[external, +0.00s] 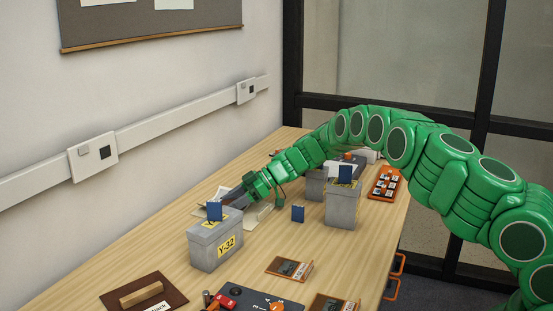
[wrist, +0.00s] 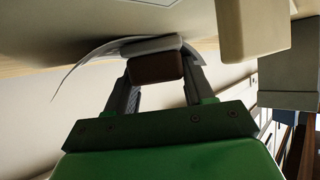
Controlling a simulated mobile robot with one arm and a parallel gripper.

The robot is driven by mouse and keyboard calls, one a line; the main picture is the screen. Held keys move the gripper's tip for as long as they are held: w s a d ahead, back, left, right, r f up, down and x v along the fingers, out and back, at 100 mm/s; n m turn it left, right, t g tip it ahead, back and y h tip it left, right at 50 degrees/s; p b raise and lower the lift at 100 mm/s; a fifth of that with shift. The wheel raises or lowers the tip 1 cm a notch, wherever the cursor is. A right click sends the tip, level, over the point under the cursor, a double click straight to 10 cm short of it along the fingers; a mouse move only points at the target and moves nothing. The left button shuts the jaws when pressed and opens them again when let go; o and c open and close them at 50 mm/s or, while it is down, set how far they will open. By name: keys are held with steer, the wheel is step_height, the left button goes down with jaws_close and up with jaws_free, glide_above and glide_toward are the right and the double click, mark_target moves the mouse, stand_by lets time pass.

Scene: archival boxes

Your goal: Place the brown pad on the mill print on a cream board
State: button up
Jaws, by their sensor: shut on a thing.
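My gripper (wrist: 157,80) is shut on the brown pad (wrist: 155,68), which sits between the two fingers in the wrist view. A pale layer (wrist: 152,46) lies against the pad's far side, and a thin curved sheet (wrist: 88,58) spreads out behind it. I cannot tell whether that sheet is the mill print, as no picture on it shows. In the external view my gripper (external: 232,197) is low over the table behind the grey Y-32 box, beside pale papers (external: 200,211). The pad is not clear there.
The grey Y-32 box (external: 215,247) stands close in front of my gripper. A cream block (wrist: 252,27) is near it. More grey boxes (external: 342,206) stand to the right, with a small blue piece (external: 298,213) between. A brown board (external: 170,291) lies at the front left.

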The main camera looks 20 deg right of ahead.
mark_target(228, 203)
steer(key=o, duration=1)
steer(key=shift+f, duration=0.1)
steer(key=v, duration=0.3)
steer(key=shift+d+r, duration=0.1)
steer(key=shift+r, duration=3.5)
steer(key=shift+r, duration=0.1)
